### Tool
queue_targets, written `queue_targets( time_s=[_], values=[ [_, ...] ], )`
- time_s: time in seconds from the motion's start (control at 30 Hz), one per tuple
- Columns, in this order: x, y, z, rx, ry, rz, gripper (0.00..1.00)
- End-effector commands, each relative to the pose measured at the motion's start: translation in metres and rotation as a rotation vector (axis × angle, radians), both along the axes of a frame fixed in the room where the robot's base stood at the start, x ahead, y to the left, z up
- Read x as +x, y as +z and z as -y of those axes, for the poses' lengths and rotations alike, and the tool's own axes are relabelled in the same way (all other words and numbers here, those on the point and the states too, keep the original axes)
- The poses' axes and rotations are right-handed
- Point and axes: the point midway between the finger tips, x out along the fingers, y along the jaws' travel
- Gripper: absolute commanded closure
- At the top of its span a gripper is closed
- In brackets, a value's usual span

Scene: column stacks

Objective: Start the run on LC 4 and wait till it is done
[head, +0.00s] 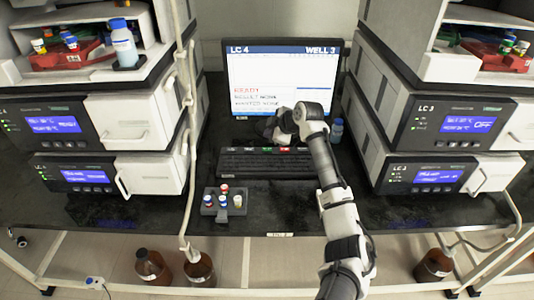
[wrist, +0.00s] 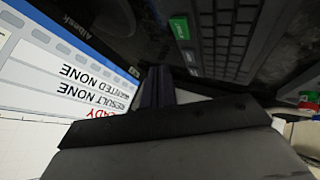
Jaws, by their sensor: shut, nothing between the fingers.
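The monitor (head: 282,75) shows LC 4 and WELL 3 in its top bar, with red READY text, RESULT NONE and WANTED NONE below. The same screen shows upside down in the wrist view (wrist: 60,75). The keyboard (head: 265,165) lies in front of the monitor, with a strip of coloured keys along its back edge. A green key (wrist: 180,28) shows in the wrist view. My gripper (head: 271,136) is shut and empty, pointing down above the back of the keyboard near the coloured strip. Whether it touches a key cannot be told. The left stack (head: 65,175) carries a label that looks like LC 4.
A dark rack (head: 223,209) with several capped vials stands on the bench in front of the keyboard's left end. A right stack (head: 430,175) of instruments stands beyond my arm. A small blue-capped bottle (head: 336,130) stands right of the monitor. Brown bottles stand below the bench.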

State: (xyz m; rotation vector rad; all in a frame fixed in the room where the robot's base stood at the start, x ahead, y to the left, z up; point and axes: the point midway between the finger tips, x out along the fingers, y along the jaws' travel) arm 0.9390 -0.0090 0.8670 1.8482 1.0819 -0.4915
Motion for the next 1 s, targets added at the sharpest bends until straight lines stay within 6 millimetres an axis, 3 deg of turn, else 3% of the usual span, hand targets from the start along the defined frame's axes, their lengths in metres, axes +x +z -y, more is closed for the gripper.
queue_targets(
  time_s=[0.1, 0.3, 1.0],
  values=[
    [0.0, -0.022, 0.0, 0.001, 0.0, 0.0, 1.0],
    [0.0, -0.036, 0.0, 0.001, 0.001, 0.0, 1.0],
    [0.0, -0.036, 0.0, 0.001, 0.0, 0.001, 1.0]
  ],
)
